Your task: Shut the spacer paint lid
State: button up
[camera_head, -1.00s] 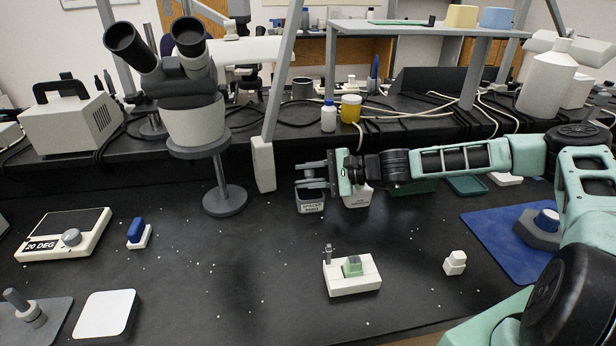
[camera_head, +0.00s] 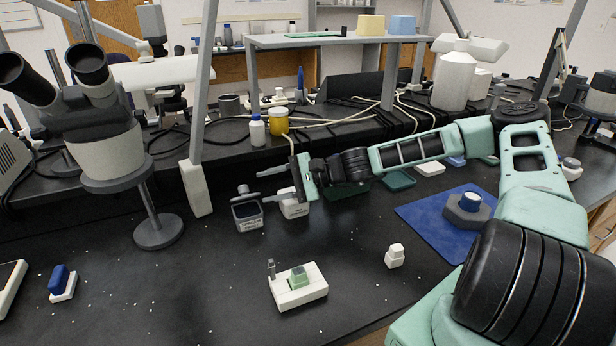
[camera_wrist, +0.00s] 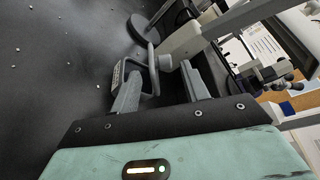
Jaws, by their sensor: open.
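The spacer paint pot (camera_head: 248,222) stands on the black bench. It is a small grey pot with a dark inside showing at the top and a label on its front. A grey lid part with a knob (camera_head: 243,190) rises at its back rim, so the lid looks raised. My gripper (camera_head: 260,186) is open and sideways, its fingers pointing left just above and right of the pot. In the wrist view the pot's label (camera_wrist: 117,76) shows by one finger, and a grey looped part (camera_wrist: 151,62) lies between the fingertips. Contact cannot be told.
A white labelled pot (camera_head: 294,208) stands close behind my gripper. A microscope stand (camera_head: 158,232) and a pale post foot (camera_head: 197,188) are to the left. A white block with a green piece (camera_head: 299,290) lies in front.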

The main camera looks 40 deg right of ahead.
jog(key=v, duration=1)
jog(key=shift+d, duration=0.2)
